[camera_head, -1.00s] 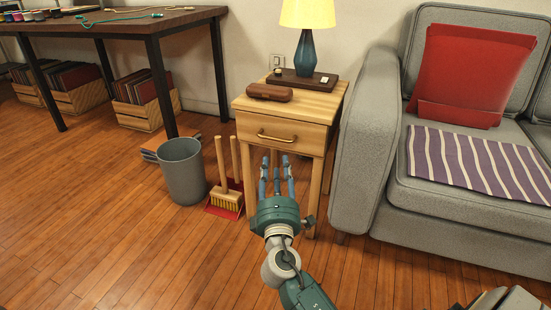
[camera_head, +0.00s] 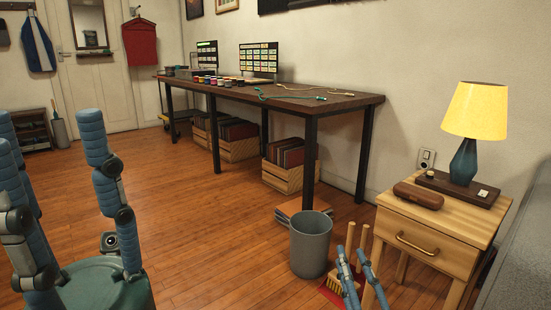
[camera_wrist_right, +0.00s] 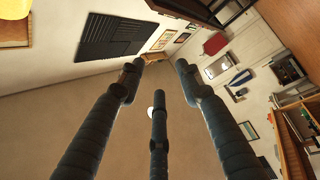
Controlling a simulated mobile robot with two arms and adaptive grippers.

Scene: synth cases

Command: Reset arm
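My right gripper (camera_head: 354,260) shows at the lower edge of the head view, in front of the nightstand's left side; only its blue fingers are visible. In the right wrist view its three dark fingers (camera_wrist_right: 158,76) stand apart with nothing between them. My left gripper (camera_head: 45,130) is large and close at the left of the head view, its blue fingers pointing up and spread. It looks empty, and its outer fingers are partly cut off by the frame.
The nightstand (camera_head: 427,247) carries a lamp (camera_head: 474,115) and a brown case (camera_head: 418,195). A grey bin (camera_head: 310,245) and a brush (camera_head: 336,280) stand left of it. A long desk (camera_head: 345,103) lines the wall. Open floor (camera_head: 215,225) lies in the middle.

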